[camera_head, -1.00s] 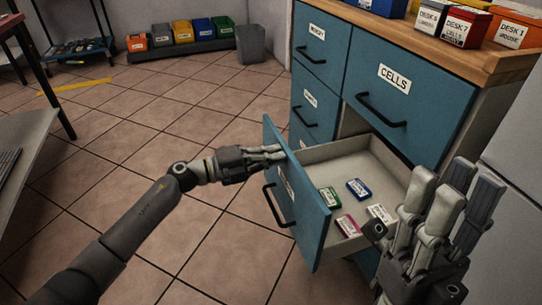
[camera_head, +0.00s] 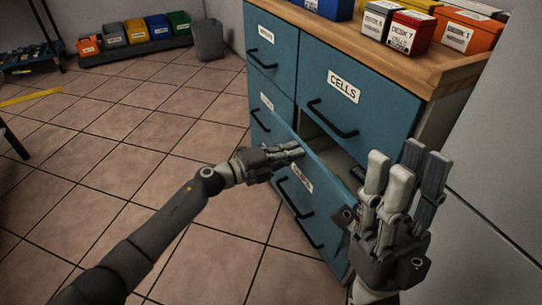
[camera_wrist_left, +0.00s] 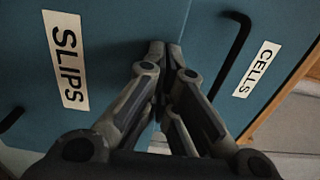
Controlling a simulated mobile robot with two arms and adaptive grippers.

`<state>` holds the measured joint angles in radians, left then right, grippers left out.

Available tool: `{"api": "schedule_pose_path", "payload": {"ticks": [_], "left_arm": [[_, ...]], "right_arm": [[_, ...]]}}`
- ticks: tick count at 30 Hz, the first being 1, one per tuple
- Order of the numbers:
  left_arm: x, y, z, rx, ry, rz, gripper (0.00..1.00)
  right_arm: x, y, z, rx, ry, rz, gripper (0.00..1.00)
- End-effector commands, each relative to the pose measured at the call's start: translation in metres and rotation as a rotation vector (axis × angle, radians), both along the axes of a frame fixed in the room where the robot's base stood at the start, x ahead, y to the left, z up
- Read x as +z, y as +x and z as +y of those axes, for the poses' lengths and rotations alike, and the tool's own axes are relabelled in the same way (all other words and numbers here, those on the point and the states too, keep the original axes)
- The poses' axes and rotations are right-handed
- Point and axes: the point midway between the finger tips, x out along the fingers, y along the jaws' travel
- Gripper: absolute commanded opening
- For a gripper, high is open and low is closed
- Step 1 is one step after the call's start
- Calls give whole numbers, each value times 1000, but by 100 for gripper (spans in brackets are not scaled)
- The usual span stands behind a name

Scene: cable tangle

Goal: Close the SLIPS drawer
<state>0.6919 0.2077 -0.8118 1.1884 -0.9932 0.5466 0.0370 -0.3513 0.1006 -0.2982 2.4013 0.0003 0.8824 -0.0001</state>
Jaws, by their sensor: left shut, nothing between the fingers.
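The SLIPS drawer (camera_head: 325,200) is the blue drawer below the CELLS drawer, with its front standing a little out from the cabinet. Its white SLIPS label shows in the left wrist view (camera_wrist_left: 66,62). A dark gap shows behind its top edge, and most of its inside is hidden. My left gripper (camera_head: 300,150) is shut and empty, with its fingertips at the top of the drawer front; I cannot tell whether they touch it. My right gripper (camera_head: 408,160) is open and empty, fingers up, in front of the drawer's right end, hiding part of it.
The CELLS drawer (camera_head: 375,100) is shut above, with a black bar handle (camera_head: 332,118). Labelled boxes, including a red one (camera_head: 408,33), stand on the wooden top (camera_head: 385,50). Coloured bins (camera_head: 135,32) sit by the back wall.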

Motion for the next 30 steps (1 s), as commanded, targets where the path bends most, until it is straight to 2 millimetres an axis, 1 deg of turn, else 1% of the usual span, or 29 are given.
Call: {"api": "schedule_pose_path", "payload": {"ticks": [1,6,12,15,19,30], "left_arm": [[-2,5,-13,-1,-1,-2,0],[-3,19,-46,-1,-1,-2,0],[-3,31,-72,0,0,-1,0],[-2,35,-80,1,0,-1,0],[-1,37,-85,0,0,0,0],[2,38,-88,4,-3,-2,0]], "right_arm": [[-6,-4,-1,2,8,-23,31],[-20,-3,-1,2,6,-17,31],[-31,-3,-1,2,6,-17,31],[-34,-3,0,2,6,-17,31],[-30,-2,0,1,3,-33,31],[-28,-1,0,2,2,-36,31]]}}
